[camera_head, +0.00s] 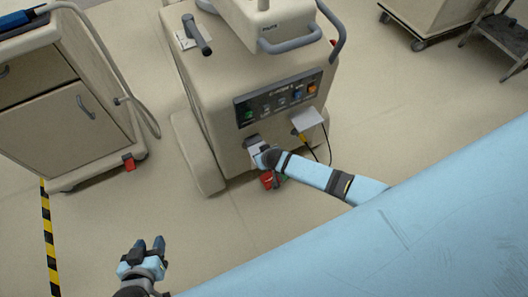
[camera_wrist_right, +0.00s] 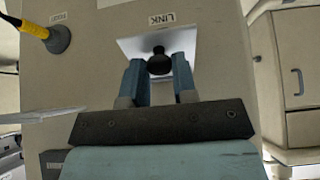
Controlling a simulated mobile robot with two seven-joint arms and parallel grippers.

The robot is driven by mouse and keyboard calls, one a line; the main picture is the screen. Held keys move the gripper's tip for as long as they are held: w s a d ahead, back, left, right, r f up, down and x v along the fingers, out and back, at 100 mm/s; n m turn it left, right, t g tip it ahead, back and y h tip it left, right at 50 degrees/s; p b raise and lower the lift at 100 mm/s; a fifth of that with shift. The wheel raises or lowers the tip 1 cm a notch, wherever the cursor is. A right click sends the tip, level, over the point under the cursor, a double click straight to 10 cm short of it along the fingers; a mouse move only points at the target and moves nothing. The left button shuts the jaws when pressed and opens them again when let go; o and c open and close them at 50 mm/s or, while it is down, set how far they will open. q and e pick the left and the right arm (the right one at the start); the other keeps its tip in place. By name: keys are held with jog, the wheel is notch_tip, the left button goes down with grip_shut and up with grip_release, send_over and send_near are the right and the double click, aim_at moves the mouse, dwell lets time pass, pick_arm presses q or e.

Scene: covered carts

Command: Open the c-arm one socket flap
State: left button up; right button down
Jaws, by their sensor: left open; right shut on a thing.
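The C-arm one cart (camera_head: 215,85) stands in the upper middle of the head view, its dark labelled panel (camera_head: 278,95) facing me. My right gripper (camera_head: 262,158) is at the lower front of the cart. The right wrist view shows its fingers (camera_wrist_right: 159,80) shut on the dark round knob (camera_wrist_right: 159,62) of a pale socket flap (camera_wrist_right: 187,42), beside an upside-down LINK label. The flap's exact angle is hard to tell. In the head view the flap is partly hidden by the gripper. My left gripper (camera_head: 146,246) is open and empty over the floor, lower left.
A raised plate (camera_head: 307,118) juts out above a yellow plug (camera_head: 302,137) with a dark cable, right of my right gripper. Something red (camera_head: 267,182) shows below that gripper. A beige cabinet (camera_head: 95,125) with a hose stands left. Floor between cabinet and cart is clear.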

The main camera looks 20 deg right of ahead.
pick_arm(q)
jog(key=shift+r+p, duration=0.45)
jog(key=shift+r, duration=0.2)
pick_arm(e)
jog(key=shift+w+r+g, duration=0.15)
jog(key=shift+r+g, duration=0.15)
jog(key=shift+r, duration=0.05)
pick_arm(q)
jog(key=shift+s+a+f, duration=0.1)
pick_arm(e)
jog(key=c, duration=0.9)
grip_release()
jog(key=shift+f, duration=0.1)
jog(key=shift+c, duration=0.2)
jog(key=shift+r, duration=0.2)
pick_arm(q)
notch_tip(320, 180, up, 2)
jog(key=p, duration=0.3)
jog(key=shift+s+a+r, duration=0.1)
jog(key=shift+a+r, duration=0.05)
jog(key=shift+r, duration=0.05)
pick_arm(e)
jog(key=v, duration=1.3)
jog(key=shift+s, duration=0.2)
pick_arm(q)
jog(key=shift+f, duration=0.1)
pick_arm(e)
jog(key=shift+r, duration=0.1)
